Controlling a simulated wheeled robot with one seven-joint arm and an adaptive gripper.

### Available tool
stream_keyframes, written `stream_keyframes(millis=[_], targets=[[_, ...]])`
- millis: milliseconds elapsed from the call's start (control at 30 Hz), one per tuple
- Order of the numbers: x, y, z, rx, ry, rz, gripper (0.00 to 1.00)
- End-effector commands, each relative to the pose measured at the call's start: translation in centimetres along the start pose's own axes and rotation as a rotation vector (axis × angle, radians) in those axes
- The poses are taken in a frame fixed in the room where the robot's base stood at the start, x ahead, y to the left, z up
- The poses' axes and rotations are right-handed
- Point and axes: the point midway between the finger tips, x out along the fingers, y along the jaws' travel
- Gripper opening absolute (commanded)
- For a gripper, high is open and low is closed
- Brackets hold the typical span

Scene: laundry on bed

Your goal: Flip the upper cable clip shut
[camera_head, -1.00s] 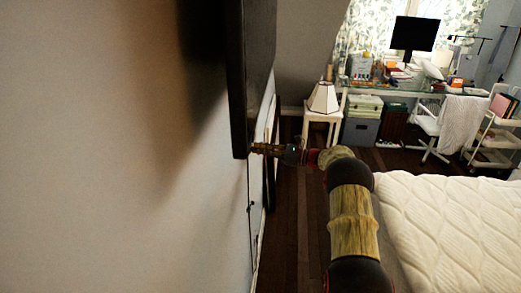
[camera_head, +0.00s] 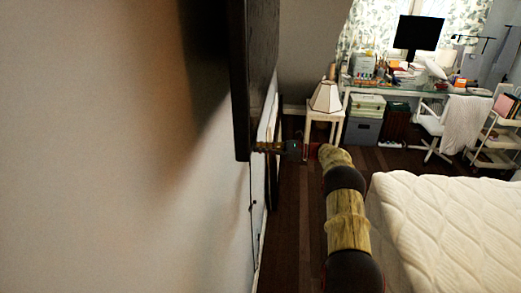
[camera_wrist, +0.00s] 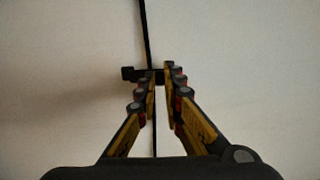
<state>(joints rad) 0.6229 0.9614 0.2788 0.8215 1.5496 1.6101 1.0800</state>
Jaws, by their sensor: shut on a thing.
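A thin black cable (camera_head: 251,182) runs down the pale wall below a dark wall-mounted panel; in the wrist view it shows as a dark vertical line (camera_wrist: 143,30). The upper cable clip (camera_wrist: 128,73) is a small black piece on the wall beside the cable, and a black part of it reaches right between my fingertips. My gripper (camera_wrist: 161,76) is shut on that part, with the fingers on both sides of it. In the head view, my gripper (camera_head: 260,147) is against the wall at the panel's lower corner and hides the clip. How far the clip is closed cannot be told.
The dark panel (camera_head: 240,80) hangs right above my gripper. A lower clip (camera_head: 253,204) sits farther down the cable. A white bed (camera_head: 445,225) stands at right, a small table with a lamp (camera_head: 325,97) behind. Dark floor between wall and bed is clear.

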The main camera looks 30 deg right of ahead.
Motion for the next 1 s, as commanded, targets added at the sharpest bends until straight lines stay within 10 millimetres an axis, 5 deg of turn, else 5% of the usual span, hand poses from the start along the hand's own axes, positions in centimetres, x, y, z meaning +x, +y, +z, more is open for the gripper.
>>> stream_keyframes(millis=[400, 767, 1000], targets=[[0.0, 0.0, 0.1, -0.001, 0.0, -0.001, 0.27], [-0.5, -0.1, 0.0, -0.001, 0.0, -0.002, 0.27], [-4.3, -0.1, 0.0, -0.001, 0.0, -0.005, 0.27]])
